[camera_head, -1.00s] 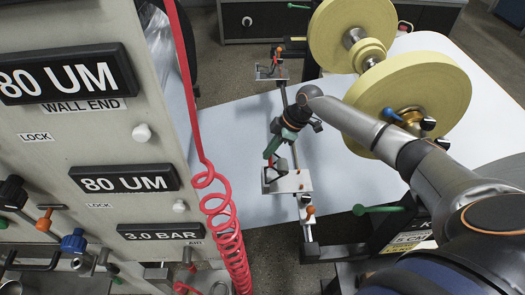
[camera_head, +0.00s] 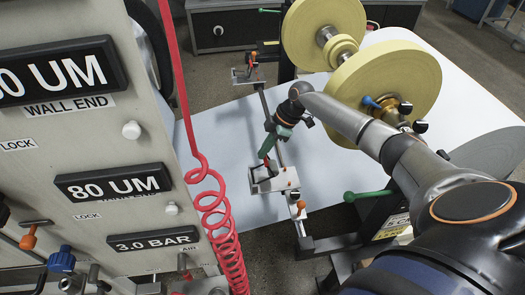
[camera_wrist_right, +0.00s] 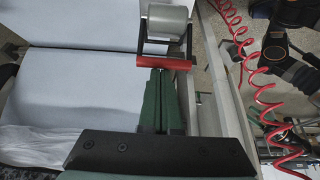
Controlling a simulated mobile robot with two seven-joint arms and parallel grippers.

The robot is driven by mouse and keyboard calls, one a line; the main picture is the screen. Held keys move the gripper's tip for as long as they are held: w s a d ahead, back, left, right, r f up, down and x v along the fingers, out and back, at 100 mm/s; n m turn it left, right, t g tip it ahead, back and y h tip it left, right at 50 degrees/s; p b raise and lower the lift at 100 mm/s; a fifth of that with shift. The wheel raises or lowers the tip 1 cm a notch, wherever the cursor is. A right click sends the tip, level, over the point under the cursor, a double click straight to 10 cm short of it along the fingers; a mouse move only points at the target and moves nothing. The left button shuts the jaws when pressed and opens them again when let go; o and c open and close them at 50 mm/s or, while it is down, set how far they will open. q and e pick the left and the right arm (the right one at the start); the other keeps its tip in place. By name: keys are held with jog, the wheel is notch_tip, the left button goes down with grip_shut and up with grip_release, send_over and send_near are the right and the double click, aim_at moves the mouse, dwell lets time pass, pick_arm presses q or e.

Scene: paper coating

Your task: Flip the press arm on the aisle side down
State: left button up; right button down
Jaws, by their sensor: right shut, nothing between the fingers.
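The near press arm (camera_head: 265,167) sits on a metal plate on the crossbar over the white web. In the right wrist view it shows a red handle bar (camera_wrist_right: 163,62), dark side links and a grey roller (camera_wrist_right: 168,22) beyond. My right gripper (camera_head: 264,156) is shut and empty, with its fingertips close against the press arm. In the right wrist view the fingertips (camera_wrist_right: 160,74) are at the red bar; whether they touch cannot be told. The far press arm (camera_head: 252,68) stands on its own plate at the back. My left gripper is not in view.
Large yellow rolls (camera_head: 390,80) stand at the back right. A green-handled lever (camera_head: 366,195) and an orange knob (camera_head: 298,205) lie near the right arm.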

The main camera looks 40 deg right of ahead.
notch_tip(320, 180, up, 3)
jog(key=shift+r, duration=0.1)
jog(key=s+a+r+p, duration=0.1)
jog(key=s+a+r, duration=0.6)
jog(key=s+r, duration=0.2)
jog(key=s, duration=0.2)
jog(key=shift+s+a+r, duration=0.3)
jog(key=shift+a+r, duration=0.1)
jog(key=shift+f, duration=0.1)
dwell(0.5)
